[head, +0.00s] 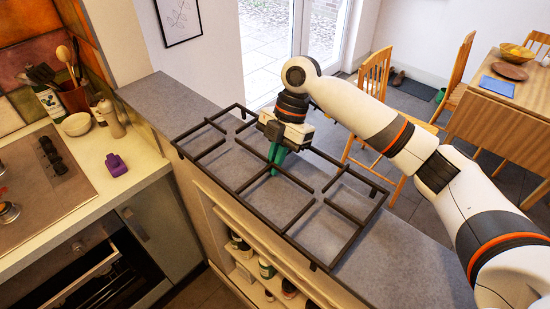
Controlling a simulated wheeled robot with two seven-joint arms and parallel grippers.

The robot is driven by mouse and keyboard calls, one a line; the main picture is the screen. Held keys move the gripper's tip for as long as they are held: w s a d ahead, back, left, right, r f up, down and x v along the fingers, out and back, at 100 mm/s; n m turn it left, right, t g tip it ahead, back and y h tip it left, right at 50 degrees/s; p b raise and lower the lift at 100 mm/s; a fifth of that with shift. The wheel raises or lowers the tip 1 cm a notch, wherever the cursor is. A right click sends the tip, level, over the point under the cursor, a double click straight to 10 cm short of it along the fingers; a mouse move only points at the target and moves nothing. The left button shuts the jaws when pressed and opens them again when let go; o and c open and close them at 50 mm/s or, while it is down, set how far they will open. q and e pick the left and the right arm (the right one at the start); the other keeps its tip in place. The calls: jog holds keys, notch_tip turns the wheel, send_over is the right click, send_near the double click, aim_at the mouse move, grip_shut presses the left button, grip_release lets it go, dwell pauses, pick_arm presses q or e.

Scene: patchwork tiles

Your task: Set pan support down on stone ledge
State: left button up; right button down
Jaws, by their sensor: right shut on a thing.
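The pan support (285,227), a dark metal grid frame, lies along the top of the grey stone ledge (180,94) in the head view. I cannot tell whether all of it touches the stone. Its lower-left edge runs along the ledge's near side. My right gripper (278,163) comes down over the frame's middle, with green fingers shut on one of its bars. The arm hides part of the frame's far side. My left gripper is not in view.
A counter with a hob (60,185), a purple object (116,164), a bowl and bottles stands at left. Open shelves with jars (266,268) sit below the ledge. Wooden chairs (372,85) and a table stand beyond it. The ledge is bare at its far-left end.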

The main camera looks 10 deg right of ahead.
jog(key=c, duration=1.5)
grip_release()
jog(key=shift+s+f, duration=0.1)
